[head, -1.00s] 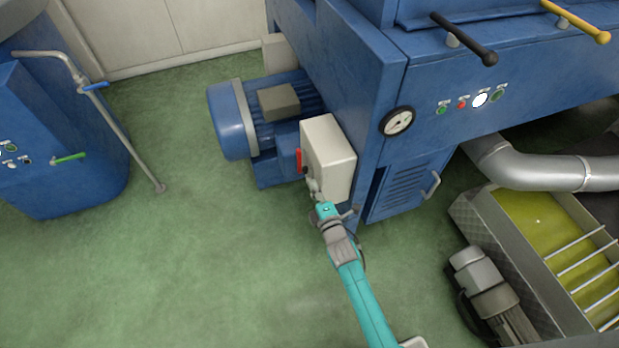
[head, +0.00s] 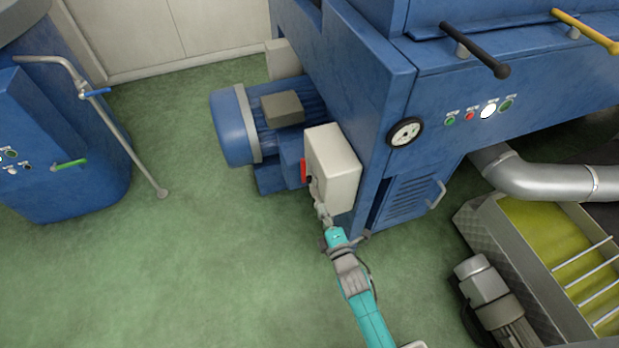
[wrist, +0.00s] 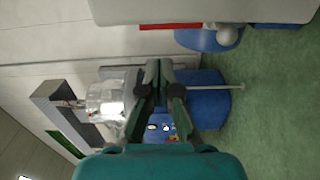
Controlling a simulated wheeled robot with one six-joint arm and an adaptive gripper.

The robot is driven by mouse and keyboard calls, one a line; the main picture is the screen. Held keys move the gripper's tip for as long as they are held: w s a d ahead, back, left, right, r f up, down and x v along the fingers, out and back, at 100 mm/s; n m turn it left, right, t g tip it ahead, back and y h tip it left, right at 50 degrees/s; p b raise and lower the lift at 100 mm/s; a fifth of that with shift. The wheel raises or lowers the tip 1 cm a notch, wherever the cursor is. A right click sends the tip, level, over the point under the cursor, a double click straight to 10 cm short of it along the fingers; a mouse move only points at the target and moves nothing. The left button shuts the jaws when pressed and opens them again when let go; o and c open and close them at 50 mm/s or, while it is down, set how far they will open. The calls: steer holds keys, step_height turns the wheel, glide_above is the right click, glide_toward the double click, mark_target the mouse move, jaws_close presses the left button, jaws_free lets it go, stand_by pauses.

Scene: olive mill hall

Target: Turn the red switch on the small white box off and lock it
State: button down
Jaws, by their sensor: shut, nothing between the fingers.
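The small white box (head: 335,170) is fixed to the corner of the blue machine. Its red switch (head: 303,171) is on the box's left-hand face in the head view, with the handle about upright and a dark part beside it. In the wrist view the box (wrist: 200,10) crosses the top edge, and a red strip of the switch (wrist: 168,26) shows under it. My gripper (head: 319,208) is just below the box's lower left corner. In the wrist view my gripper (wrist: 158,66) is shut and empty, apart from the red strip. No lock can be made out.
A blue motor (head: 250,122) stands left of the box. A pressure gauge (head: 405,132) and a vented blue door (head: 408,200) are to its right. A tank with a pipe (head: 125,140) is at the far left. Green floor (head: 190,250) is open left of my arm.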

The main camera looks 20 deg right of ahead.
mark_target(304, 169)
stand_by(0.4)
steer(key=w, duration=1.3)
steer(key=shift+w+f, duration=0.1)
steer(key=shift+w, duration=0.25)
steer(key=shift+w, duration=0.15)
